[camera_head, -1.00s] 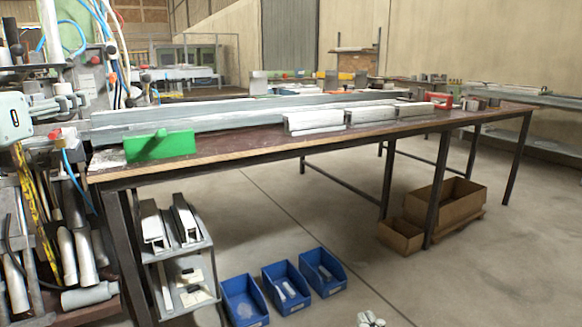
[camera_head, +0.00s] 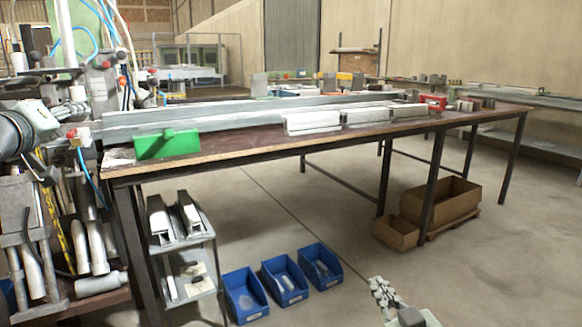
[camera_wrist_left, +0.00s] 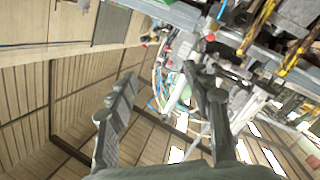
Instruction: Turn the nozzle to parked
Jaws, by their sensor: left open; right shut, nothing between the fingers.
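I cannot single out the nozzle with certainty. A red-ended fitting (camera_head: 73,133) with a blue hose below it sits on the machine at the left of the head view. My left gripper (camera_head: 78,102) is above this fitting in the picture, in front of the machine. In the left wrist view its two fingers (camera_wrist_left: 162,98) are spread with nothing held, and a pale cylinder and hoses show behind the gap. Any contact is not visible. My right gripper (camera_head: 382,291) is shut and empty over the floor at the bottom of the head view.
A long bench (camera_head: 240,153) carries metal profiles (camera_head: 312,122) and a green block (camera_head: 168,144). Blue bins (camera_head: 285,280) stand on the floor in front. Cardboard boxes (camera_head: 440,200) stand at the right. Hoses and tubes crowd the left side; the floor at right is free.

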